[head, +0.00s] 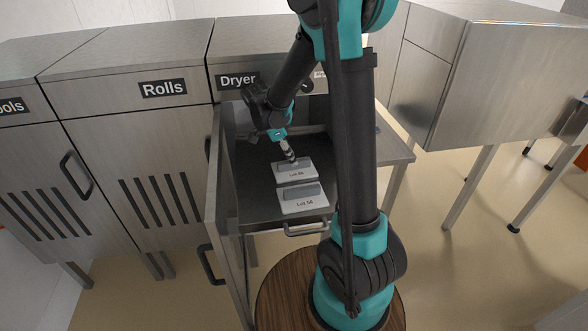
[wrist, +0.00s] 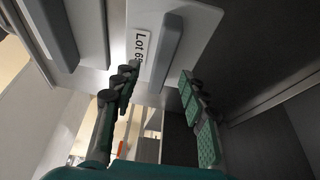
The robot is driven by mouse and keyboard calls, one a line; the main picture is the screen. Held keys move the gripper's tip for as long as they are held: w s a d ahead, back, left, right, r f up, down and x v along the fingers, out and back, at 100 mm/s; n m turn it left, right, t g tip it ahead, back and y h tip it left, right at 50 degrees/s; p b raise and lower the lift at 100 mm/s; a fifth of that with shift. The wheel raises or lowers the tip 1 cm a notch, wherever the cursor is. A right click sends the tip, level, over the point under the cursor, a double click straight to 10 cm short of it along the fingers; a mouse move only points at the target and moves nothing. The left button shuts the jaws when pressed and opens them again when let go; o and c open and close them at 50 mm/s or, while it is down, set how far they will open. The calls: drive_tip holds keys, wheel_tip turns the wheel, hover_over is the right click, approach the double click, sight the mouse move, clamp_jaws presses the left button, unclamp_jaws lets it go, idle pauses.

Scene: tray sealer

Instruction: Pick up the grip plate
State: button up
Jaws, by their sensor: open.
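Two pale plates, each with a raised grey grip bar and a "Lot" label, lie in the open dryer drawer in the head view. The farther plate (head: 280,176) is under my gripper (head: 291,157); the nearer plate (head: 317,205), reading "Lot 58", lies just in front of it. In the wrist view, my gripper (wrist: 157,78) is open, with its fingers on either side of the farther plate's grip bar (wrist: 166,50). The fingers are not closed on it. I cannot tell whether they touch. The nearer plate's bar (wrist: 57,32) shows at the upper left.
The drawer (head: 258,218) has raised walls around the plates and a front handle (head: 306,229). The Dryer cabinet (head: 238,64) stands behind it, with the Rolls cabinet (head: 130,130) to the left. A steel machine on legs (head: 490,80) stands at the right.

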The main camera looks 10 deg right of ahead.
sight(283, 171)
drive_tip(key=shift+a+x, duration=0.2)
drive_tip(key=shift+x, duration=1.5)
drive_tip(key=shift+w+f, duration=0.1)
clamp_jaws()
